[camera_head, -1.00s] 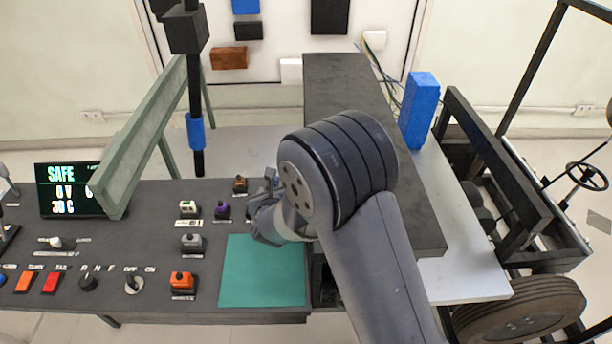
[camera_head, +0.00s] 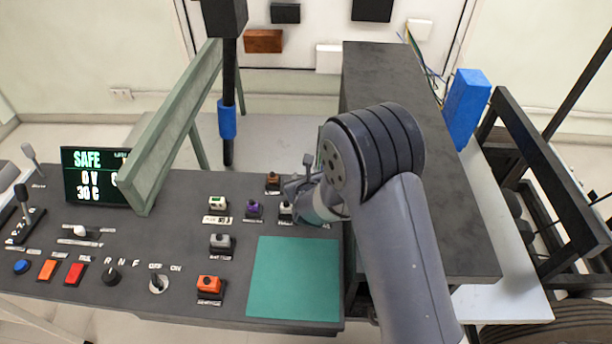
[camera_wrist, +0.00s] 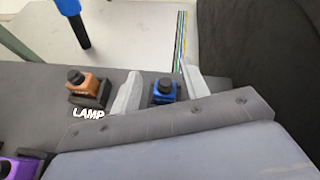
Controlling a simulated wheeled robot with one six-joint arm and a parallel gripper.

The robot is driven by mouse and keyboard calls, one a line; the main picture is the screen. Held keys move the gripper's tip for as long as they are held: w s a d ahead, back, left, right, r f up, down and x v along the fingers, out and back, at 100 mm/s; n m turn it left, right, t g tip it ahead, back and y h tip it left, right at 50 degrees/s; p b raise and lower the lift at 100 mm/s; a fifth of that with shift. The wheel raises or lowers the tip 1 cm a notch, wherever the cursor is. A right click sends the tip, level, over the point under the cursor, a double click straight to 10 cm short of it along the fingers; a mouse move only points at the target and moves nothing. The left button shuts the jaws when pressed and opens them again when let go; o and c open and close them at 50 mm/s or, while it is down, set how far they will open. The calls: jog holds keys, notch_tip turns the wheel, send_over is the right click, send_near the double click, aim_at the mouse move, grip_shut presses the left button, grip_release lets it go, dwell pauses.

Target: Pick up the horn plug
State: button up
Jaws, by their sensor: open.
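My gripper (camera_head: 298,182) is over the far right part of the dark console, its fingers apart. In the wrist view, a blue plug (camera_wrist: 164,91) with a black top sits in a dark socket between the two pale fingers (camera_wrist: 161,88). Nothing appears gripped. No horn label is legible, so I cannot confirm that this blue plug is the horn plug. My gripper hides it in the head view. A brown-orange plug (camera_head: 272,182), labelled LAMP in the wrist view (camera_wrist: 88,90), stands left of the left finger. A purple plug (camera_head: 253,208) is nearer.
A white-green plug (camera_head: 216,203), grey plug (camera_head: 221,242) and orange plug (camera_head: 209,284) stand farther left. A bare teal mat (camera_head: 295,278) lies at the console's front right. A dark post with a blue band (camera_head: 227,120) hangs behind. A dark block (camera_head: 410,150) is right of my gripper.

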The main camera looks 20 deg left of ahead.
jog(key=shift+c, duration=0.4)
grip_shut()
jog(key=shift+r, duration=0.1)
